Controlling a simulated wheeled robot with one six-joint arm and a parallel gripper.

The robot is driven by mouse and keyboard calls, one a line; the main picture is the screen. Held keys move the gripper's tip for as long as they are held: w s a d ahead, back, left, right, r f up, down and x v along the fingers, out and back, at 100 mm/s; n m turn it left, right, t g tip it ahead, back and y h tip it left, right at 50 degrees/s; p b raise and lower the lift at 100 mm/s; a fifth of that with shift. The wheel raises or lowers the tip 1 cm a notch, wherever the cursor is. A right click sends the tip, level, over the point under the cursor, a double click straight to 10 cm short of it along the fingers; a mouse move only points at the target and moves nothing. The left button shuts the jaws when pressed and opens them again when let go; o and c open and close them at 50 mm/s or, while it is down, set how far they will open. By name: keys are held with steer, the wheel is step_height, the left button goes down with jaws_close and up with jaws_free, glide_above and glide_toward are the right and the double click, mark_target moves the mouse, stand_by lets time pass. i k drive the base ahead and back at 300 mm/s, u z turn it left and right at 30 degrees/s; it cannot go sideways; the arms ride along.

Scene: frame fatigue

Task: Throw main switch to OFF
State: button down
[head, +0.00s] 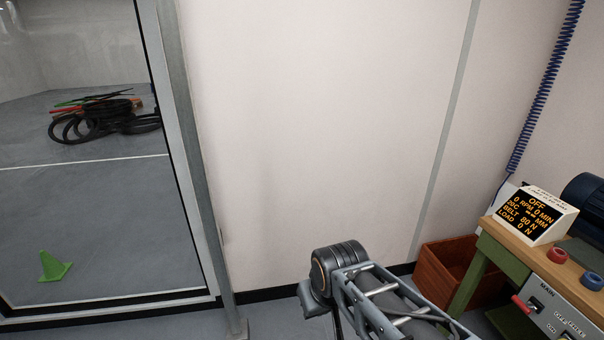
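The main switch (523,306) shows at the lower right as a red-handled lever on the grey control panel (563,308), beside the lettering MAIN. Its handle sticks out to the left; I cannot tell for sure which position it is set to. The lettering "OFF FREE" and "ON" shows further along the panel, partly cut off by the bottom edge. Part of my arm rises from the bottom middle, left of the panel and apart from the switch. My gripper is not in view.
A display box (535,216) reading OFF and 0 RPM stands on the wooden bench (493,226), near red (557,255) and blue (592,281) knobs. A blue motor (585,196) is behind. A wooden crate (440,270) sits beside the bench. A glazed frame stands left.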

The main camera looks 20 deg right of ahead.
mark_target(523, 307)
steer(key=k, duration=0.6)
steer(key=z, duration=0.1)
steer(key=i, duration=0.65)
steer(key=z, duration=0.8)
steer(key=i, duration=0.4)
steer(key=z, duration=0.4)
